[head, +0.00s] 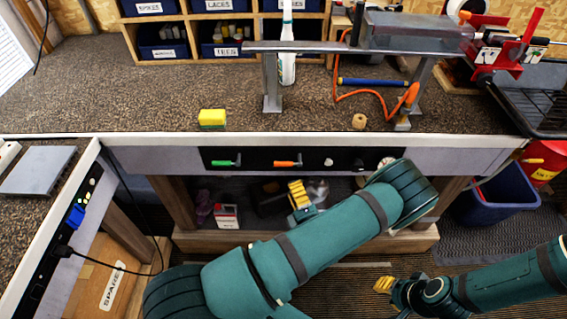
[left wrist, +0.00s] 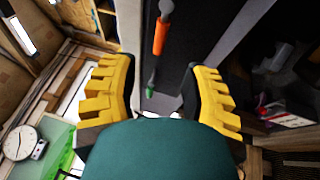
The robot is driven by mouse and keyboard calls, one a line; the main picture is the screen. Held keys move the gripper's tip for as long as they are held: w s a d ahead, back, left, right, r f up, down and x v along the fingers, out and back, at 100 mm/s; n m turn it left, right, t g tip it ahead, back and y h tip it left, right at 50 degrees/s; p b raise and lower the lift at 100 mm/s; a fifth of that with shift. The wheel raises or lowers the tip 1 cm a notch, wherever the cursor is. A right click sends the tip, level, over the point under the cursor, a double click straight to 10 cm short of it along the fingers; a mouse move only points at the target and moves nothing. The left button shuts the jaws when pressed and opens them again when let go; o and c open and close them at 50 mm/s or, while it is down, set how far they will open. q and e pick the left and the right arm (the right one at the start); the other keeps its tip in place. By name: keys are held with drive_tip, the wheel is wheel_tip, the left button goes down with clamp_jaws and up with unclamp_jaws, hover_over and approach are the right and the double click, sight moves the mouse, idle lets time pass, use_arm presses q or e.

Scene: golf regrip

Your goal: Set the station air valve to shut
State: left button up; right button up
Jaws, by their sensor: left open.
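A black panel (head: 255,160) on the bench front carries a green lever (head: 226,163) and an orange lever (head: 288,163), both lying sideways. I cannot read which is the station air valve. My left gripper (head: 299,195) is open and empty, just below the orange lever. In the left wrist view, its spread yellow fingers (left wrist: 160,95) frame the panel; the orange lever (left wrist: 160,38) lies beyond them and the green lever (left wrist: 151,90) shows between them. No contact is visible. My right gripper (head: 384,285) is low at right, apart from the bench; its finger gap is unclear.
A small knob (head: 328,162) and a pale round dial (head: 387,162) sit further right on the panel, the dial close to my left arm. A red and white box (head: 227,216) stands on the shelf below. A yellow sponge (head: 212,118) lies on the bench top.

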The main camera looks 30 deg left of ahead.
sight(282, 163)
use_arm(q)
drive_tip(key=x, duration=1)
drive_tip(key=shift+s+d, duration=0.1)
clamp_jaws()
